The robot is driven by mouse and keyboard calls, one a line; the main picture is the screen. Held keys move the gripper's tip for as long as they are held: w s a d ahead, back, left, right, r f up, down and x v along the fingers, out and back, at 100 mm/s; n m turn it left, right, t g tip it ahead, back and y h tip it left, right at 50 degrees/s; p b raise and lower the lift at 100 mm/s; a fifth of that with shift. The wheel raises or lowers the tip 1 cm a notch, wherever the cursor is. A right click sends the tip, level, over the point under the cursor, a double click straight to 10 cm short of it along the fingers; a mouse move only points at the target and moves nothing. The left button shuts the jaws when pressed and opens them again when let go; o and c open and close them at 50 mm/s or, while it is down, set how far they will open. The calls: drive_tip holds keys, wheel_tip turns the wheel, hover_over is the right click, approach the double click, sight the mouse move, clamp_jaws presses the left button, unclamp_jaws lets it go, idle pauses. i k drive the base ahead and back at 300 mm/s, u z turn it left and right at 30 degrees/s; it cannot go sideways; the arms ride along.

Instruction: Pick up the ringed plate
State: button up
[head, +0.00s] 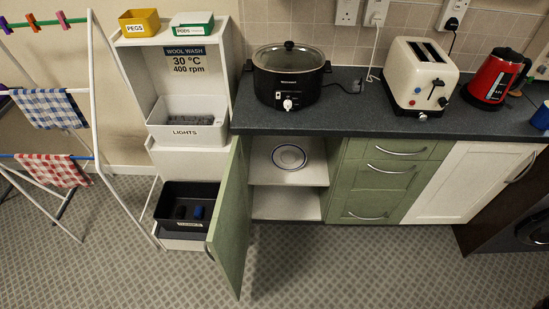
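The ringed plate (289,157) is white with a dark blue ring. It lies flat on the upper shelf (262,171) inside an open base cabinet below the worktop. The cabinet's green door (231,222) stands swung open towards me, to the left of the opening. Nothing covers the plate from this view. My gripper is not in view.
The dark worktop (350,118) overhangs the cabinet and carries a slow cooker (289,80), a toaster (418,77) and a red kettle (494,80). A white laundry unit (218,80) and a drying rack (97,90) stand left. The floor (340,270) in front is clear.

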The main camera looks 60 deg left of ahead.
sight(286, 156)
drive_tip(key=u, duration=0.5)
drive_tip(key=i, duration=0.5)
drive_tip(key=u, duration=0.65)
drive_tip(key=i, duration=0.5)
drive_tip(key=u, duration=0.3)
